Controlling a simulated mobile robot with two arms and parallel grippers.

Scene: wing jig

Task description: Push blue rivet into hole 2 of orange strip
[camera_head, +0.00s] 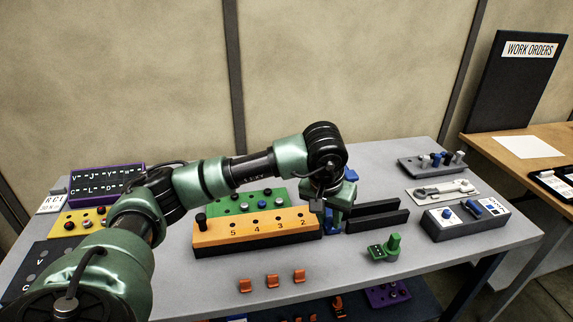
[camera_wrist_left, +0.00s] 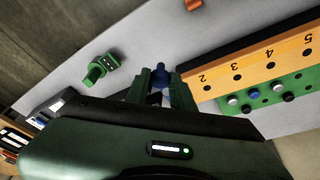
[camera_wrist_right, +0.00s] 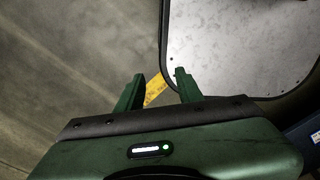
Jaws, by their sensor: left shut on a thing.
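The orange strip (camera_head: 260,238) lies on the grey table, with holes numbered 5, 4, 3, 2 from left to right in the head view; a black peg stands at its left end. My left gripper (camera_head: 336,212) is just beyond the strip's right end. It is shut on a blue rivet, whose round blue top shows between the fingers in the left wrist view (camera_wrist_left: 159,74). The rivet is beside the strip, apart from hole 2 (camera_wrist_left: 207,88), which looks empty. My right gripper (camera_wrist_right: 161,78) is open and empty over the floor near a grey surface.
A green strip (camera_head: 262,196) with several rivets lies behind the orange one. Dark rails (camera_head: 380,221) and a green part (camera_head: 385,248) are to the right. A grey block (camera_head: 465,219) holds blue rivets. Orange clips (camera_head: 272,281) lie in front; table around them is clear.

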